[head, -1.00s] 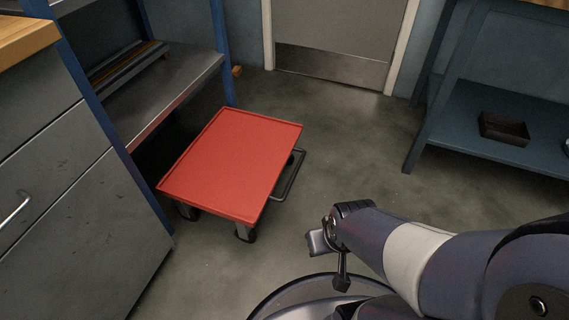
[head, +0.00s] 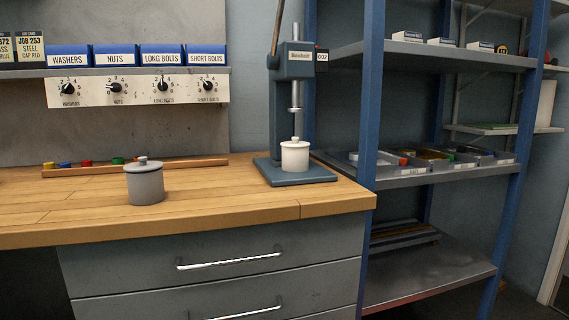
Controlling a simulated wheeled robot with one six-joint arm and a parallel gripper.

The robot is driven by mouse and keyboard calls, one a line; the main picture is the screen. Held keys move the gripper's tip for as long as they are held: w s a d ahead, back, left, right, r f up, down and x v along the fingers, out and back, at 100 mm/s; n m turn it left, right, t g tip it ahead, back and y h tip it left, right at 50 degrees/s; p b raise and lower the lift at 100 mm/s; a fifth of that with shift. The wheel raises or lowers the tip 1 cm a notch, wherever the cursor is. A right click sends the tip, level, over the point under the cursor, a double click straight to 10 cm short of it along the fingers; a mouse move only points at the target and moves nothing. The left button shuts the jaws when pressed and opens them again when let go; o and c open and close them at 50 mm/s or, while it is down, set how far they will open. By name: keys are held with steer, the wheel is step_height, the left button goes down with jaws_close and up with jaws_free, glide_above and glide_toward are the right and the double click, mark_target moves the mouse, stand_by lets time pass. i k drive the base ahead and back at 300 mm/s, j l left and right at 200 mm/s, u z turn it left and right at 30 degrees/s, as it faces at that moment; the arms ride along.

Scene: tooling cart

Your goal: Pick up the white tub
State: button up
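The white tub (head: 295,156) is a small round pot with a knobbed lid. It stands upright on the dark base plate of a bench press (head: 295,65), below the press's vertical ram. The base plate sits at the right end of the wooden workbench (head: 230,192). My gripper is not in the current head view, so its state and its distance from the tub cannot be seen.
A similar grey lidded tub (head: 145,184) stands on the bench left of the press. A wooden strip (head: 190,164) with small coloured pieces lies behind it. Blue-posted shelves (head: 430,180) stand to the right. The bench front between the tubs is clear.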

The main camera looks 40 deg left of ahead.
mark_target(293, 159)
steer(key=u, duration=1.55)
